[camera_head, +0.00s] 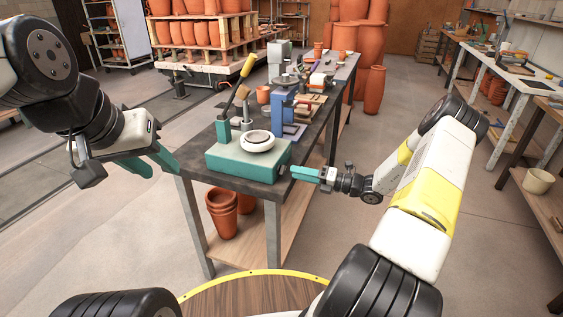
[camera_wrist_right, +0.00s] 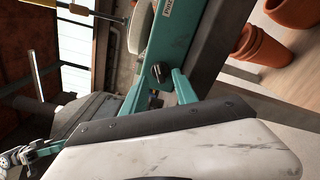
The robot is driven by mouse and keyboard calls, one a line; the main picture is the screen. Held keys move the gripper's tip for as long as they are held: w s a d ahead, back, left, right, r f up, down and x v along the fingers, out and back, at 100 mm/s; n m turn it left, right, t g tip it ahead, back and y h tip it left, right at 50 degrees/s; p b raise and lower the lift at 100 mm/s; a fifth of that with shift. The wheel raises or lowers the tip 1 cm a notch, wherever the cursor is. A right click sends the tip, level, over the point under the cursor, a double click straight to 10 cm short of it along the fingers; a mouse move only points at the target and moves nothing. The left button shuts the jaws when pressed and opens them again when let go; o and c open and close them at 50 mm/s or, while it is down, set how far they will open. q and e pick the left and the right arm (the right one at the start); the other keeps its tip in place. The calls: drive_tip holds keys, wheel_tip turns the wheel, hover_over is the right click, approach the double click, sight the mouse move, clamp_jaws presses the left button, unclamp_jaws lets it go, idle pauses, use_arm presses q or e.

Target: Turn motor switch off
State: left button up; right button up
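The teal machine (camera_head: 245,160) sits on the near end of the dark workbench, with a round white wheel head (camera_head: 257,141) on top. In the right wrist view, a small black switch knob (camera_wrist_right: 160,72) sticks out of its teal side panel (camera_wrist_right: 172,42), near a label. My right gripper (camera_head: 294,170) is at the machine's right side. Its teal fingers (camera_wrist_right: 160,88) are apart, with the knob in the gap between their tips; I cannot tell if they touch it. My left gripper (camera_head: 162,167) is open and empty, left of the bench's near corner.
A lever with a yellow handle (camera_head: 247,66) rises beside the wheel head. A blue stand (camera_head: 281,108) and small tools crowd the bench behind. Terracotta pots (camera_head: 222,212) stand on the lower shelf.

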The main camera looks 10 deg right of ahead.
sight(281, 170)
drive_tip(key=shift+x, duration=1.85)
clamp_jaws()
drive_tip(key=shift+n, duration=0.3)
drive_tip(key=n, duration=0.5)
drive_tip(key=shift+s+r+n, duration=0.1)
drive_tip(key=shift+n, duration=0.2)
drive_tip(key=n, duration=0.5)
drive_tip(key=shift+n, duration=0.3)
